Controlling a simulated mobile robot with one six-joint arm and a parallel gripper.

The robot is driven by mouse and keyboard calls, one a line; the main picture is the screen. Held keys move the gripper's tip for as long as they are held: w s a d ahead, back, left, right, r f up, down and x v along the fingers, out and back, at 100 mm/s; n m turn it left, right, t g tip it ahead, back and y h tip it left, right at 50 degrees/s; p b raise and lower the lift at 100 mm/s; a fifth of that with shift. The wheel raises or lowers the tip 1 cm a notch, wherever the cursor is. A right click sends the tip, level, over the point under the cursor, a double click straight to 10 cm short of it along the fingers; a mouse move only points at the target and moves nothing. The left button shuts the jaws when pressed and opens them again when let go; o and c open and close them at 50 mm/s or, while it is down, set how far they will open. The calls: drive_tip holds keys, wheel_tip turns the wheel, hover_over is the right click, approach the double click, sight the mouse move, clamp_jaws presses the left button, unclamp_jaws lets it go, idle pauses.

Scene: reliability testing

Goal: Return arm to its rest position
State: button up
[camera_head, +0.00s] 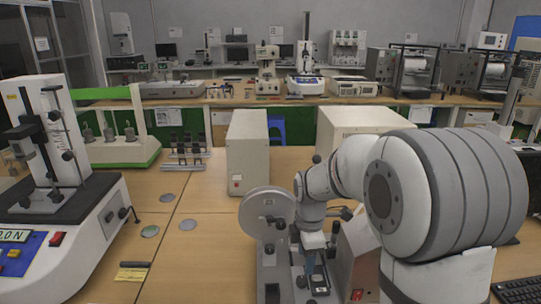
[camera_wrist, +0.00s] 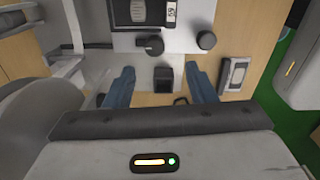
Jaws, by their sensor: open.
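My arm reaches in from the right in the head view and bends down at the wrist over a benchtop test instrument (camera_head: 266,204) with a grey round disc. My gripper (camera_head: 311,268) points down close to this instrument, its blue fingers partly hidden by the wrist. In the wrist view my gripper (camera_wrist: 162,82) is open, with its two blue fingers well apart. A small black block (camera_wrist: 163,78) shows between the fingers, and neither finger appears to touch it. Whether the gripper is clear of the instrument in height cannot be told.
A grey box with a red switch (camera_head: 357,262) stands close right of the gripper. A white cabinet (camera_head: 248,155) and a wider one (camera_head: 352,122) stand behind the arm. A large tester (camera_head: 62,205) is at left. Bare wooden bench (camera_head: 200,235) lies between, with several small discs.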

drive_tip(key=s+d+r+m+t+p, duration=0.1)
drive_tip(key=s+r+m, duration=0.3)
drive_tip(key=s+m, duration=0.5)
drive_tip(key=s+d+r+m+t+p, duration=0.1)
drive_tip(key=s+d+r+m, duration=0.2)
drive_tip(key=s+m, duration=0.7)
drive_tip(key=shift+s+r, duration=0.5)
drive_tip(key=shift+r, duration=0.3)
